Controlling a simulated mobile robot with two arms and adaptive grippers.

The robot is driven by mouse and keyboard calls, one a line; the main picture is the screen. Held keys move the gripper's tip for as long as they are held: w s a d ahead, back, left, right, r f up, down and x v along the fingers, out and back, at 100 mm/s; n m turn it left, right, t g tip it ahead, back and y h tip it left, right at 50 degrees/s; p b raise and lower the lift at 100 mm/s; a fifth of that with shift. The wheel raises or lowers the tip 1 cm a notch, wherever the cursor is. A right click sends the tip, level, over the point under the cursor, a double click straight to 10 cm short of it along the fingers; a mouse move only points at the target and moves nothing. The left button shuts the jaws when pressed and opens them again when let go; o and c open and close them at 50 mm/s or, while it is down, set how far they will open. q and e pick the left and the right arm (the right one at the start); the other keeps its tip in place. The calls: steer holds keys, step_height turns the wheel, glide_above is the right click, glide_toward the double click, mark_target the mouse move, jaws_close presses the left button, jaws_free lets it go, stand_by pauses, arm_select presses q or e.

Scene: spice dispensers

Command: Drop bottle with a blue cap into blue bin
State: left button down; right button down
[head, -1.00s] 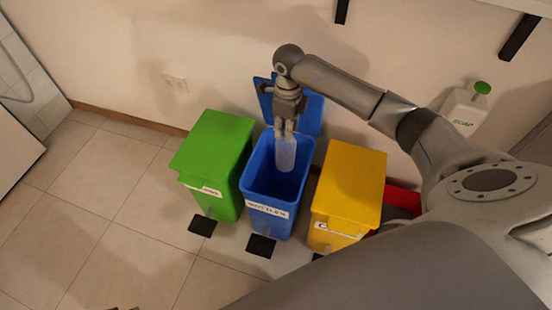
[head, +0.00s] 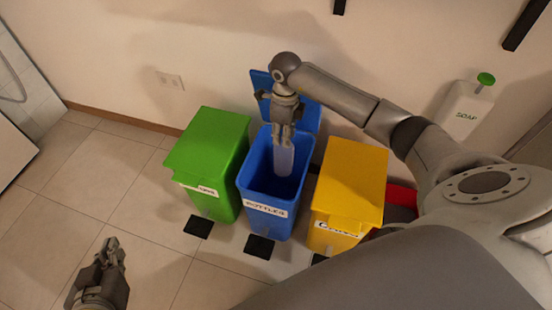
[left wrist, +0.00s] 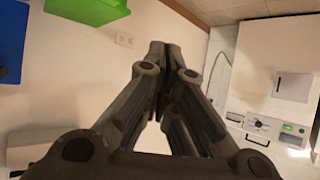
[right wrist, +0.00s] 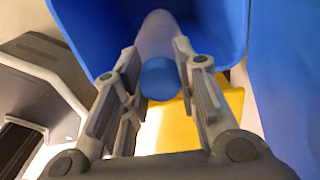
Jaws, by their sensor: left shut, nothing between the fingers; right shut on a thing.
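The blue bin (head: 268,208), labelled for bottles, stands open between a green and a yellow bin, its lid (head: 307,112) tipped back to the wall. My right gripper (head: 282,142) is over the bin's opening, shut on a pale, see-through bottle (head: 283,160) that hangs down into the mouth. In the right wrist view the bottle's blue cap (right wrist: 160,79) shows between the fingers, with the bottle body (right wrist: 156,35) beyond it. My left gripper (head: 112,244) is shut and empty at the lower left, over the floor; its closed fingers also show in the left wrist view (left wrist: 165,50).
The green bin (head: 208,160) is closed on the left, the yellow bin (head: 350,185) closed on the right. A red bin (head: 402,196) is partly hidden behind my right arm. A white soap bottle (head: 466,110) with green cap stands at the right. Floor at left is clear.

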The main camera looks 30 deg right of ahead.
arm_select(q)
steer(key=shift+w+d+r+t+h, duration=0.15)
steer(key=shift+w+d+r+t, duration=0.1)
steer(key=shift+w+r+t, duration=0.4)
steer(key=shift+w+d+r+t+h, duration=0.15)
steer(key=shift+w+d+r+t, duration=0.15)
steer(key=shift+r, duration=0.5)
arm_select(e)
steer(key=shift+f, duration=0.45)
steer(key=c, duration=1.1)
jaws_free()
steer(key=shift+o, duration=0.2)
arm_select(q)
steer(key=shift+a, duration=0.1)
arm_select(e)
step_height(320, 180, up, 12)
steer(key=shift+a, duration=0.1)
